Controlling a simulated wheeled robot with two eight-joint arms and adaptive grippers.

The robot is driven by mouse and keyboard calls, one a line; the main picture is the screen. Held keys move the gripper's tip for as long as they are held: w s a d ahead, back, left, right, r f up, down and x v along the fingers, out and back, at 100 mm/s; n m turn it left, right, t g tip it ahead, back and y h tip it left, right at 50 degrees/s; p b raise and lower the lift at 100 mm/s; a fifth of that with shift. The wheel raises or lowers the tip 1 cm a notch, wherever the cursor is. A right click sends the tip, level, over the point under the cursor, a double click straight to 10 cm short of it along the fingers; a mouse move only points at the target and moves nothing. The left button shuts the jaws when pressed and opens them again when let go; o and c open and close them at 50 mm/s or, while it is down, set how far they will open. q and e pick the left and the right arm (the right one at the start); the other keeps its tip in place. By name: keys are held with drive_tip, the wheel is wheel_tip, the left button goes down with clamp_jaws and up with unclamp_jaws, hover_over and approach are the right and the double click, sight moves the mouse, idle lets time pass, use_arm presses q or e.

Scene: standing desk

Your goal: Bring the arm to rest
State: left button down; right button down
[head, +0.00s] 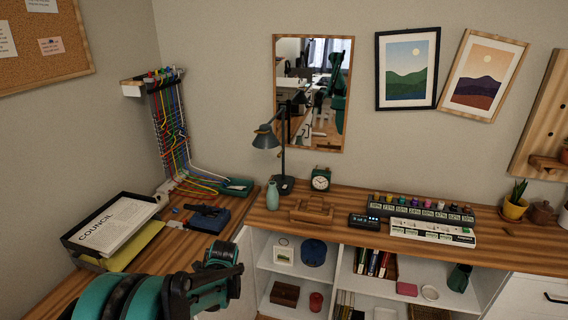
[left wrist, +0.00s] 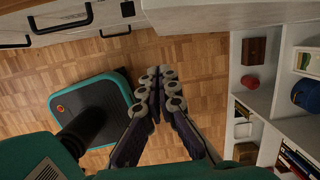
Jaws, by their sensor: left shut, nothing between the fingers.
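My left arm (head: 155,296) comes in at the lower left of the head view, in front of the desk corner. Its gripper cannot be made out there. In the left wrist view my left gripper (left wrist: 160,80) is shut, its jointed fingers together with nothing between them. It hangs over the wooden parquet floor (left wrist: 205,65), apart from the furniture. My right arm and right gripper do not show directly in either view.
The wooden desk (head: 345,200) runs along the wall, with a lamp (head: 283,145), a clock (head: 321,179) and a power strip (head: 432,232) on it. A paper tray (head: 75,245) lies at left.

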use_arm(q)
drive_tip(key=s+d+r+n+t+h, duration=0.1)
drive_tip(key=s+d+r+n+t, duration=0.2)
drive_tip(key=s+r+n, duration=0.4)
drive_tip(key=s+d+r+n+t+h, duration=0.1)
drive_tip(key=s+d+r+n+t, duration=0.2)
drive_tip(key=s+r+n, duration=0.5)
drive_tip(key=s+n, duration=0.4)
drive_tip(key=shift+s+d+r+t+h, duration=0.15)
drive_tip(key=shift+s+d+t+h, duration=0.05)
drive_tip(key=shift+t+h, duration=0.1)
